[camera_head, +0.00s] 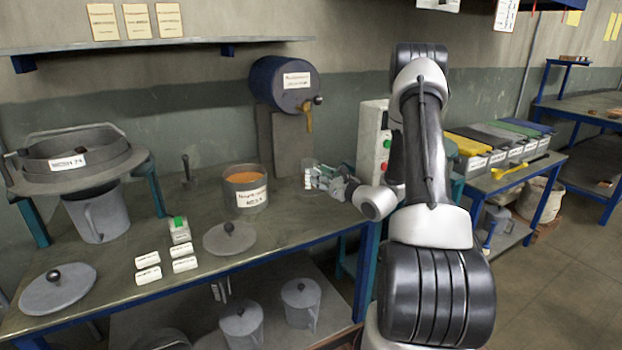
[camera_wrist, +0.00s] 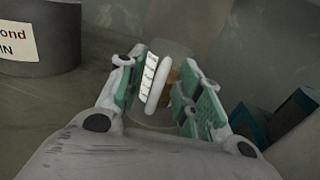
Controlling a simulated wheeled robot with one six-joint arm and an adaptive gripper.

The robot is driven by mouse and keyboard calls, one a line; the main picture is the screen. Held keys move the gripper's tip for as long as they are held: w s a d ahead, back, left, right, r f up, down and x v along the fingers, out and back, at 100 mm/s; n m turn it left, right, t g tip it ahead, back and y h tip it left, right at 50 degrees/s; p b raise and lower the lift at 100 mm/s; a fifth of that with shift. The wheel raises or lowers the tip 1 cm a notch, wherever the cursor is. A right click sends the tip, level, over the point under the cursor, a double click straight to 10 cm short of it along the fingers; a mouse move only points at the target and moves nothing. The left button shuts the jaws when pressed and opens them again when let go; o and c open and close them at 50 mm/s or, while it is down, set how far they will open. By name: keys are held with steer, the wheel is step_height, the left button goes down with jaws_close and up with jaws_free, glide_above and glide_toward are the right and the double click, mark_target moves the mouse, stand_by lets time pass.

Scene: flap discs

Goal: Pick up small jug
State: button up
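The small jug (camera_head: 308,174) looks clear and stands on the workbench, right of the orange-filled container; my gripper partly hides it. My gripper (camera_head: 328,180) is beside it, low over the bench. In the wrist view, my gripper (camera_wrist: 168,88) has its green-padded fingers apart. A pale upright bar, which looks like the handle of the small jug (camera_wrist: 157,86), stands between them, closer to the left finger. A gap shows between the bar and the right finger. The jug's clear body is faint behind the fingers.
The orange-filled container (camera_head: 246,190) stands left of the jug; its labelled wall fills the wrist view's upper left. A blue drum (camera_head: 280,82) with a tap sits on a block behind. A lid (camera_head: 229,238) lies in front. A white box (camera_head: 373,140) stands to the right.

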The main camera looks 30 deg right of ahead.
steer(key=shift+w, duration=0.5)
steer(key=shift+c, duration=0.2)
steer(key=shift+a, duration=0.1)
jaws_close()
step_height(320, 180, up, 10)
steer(key=shift+r, duration=0.1)
stand_by(0.4)
